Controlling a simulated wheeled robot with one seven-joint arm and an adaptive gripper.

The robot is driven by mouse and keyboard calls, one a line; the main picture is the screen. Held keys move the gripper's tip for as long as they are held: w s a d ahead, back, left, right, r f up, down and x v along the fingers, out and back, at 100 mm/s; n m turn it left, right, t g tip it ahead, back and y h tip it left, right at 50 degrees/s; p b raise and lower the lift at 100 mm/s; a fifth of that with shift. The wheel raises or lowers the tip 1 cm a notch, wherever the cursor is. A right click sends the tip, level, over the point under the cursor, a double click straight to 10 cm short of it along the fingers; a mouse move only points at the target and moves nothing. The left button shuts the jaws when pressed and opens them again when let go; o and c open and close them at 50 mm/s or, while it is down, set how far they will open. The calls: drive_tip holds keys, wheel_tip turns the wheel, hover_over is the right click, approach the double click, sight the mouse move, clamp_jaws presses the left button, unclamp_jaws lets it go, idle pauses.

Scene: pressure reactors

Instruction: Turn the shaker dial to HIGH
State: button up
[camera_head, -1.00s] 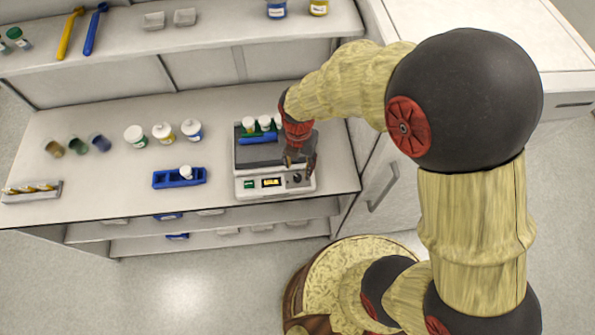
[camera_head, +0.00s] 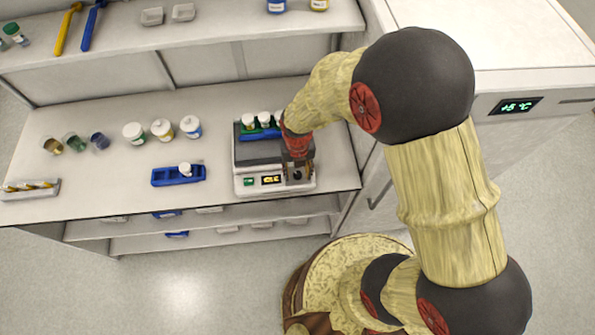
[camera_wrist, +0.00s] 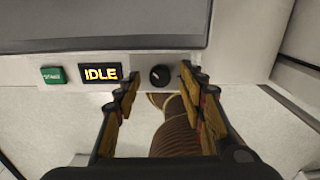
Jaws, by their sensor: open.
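The shaker (camera_head: 247,181) stands on the bench near its front right. Its front panel has a green button (camera_wrist: 53,75), a display (camera_wrist: 100,74) reading IDLE, and a round black dial (camera_wrist: 159,75). My gripper (camera_head: 297,176) is at the right end of the panel in the head view. In the wrist view my gripper (camera_wrist: 158,80) is open, with one finger on each side of the dial and a gap to it on both sides. I cannot read the dial's setting. Contact between fingers and dial is not visible.
Several white-capped vials (camera_head: 263,119) stand in a rack at the back of the shaker. A blue rack (camera_head: 179,176) with a white-capped vial is to the left. Jars (camera_head: 162,129) stand farther back. A white cabinet with a +5 °C display (camera_head: 515,106) is at the right.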

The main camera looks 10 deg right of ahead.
drive_tip(key=shift+f, duration=0.3)
drive_tip(key=shift+c, duration=0.3)
clamp_jaws()
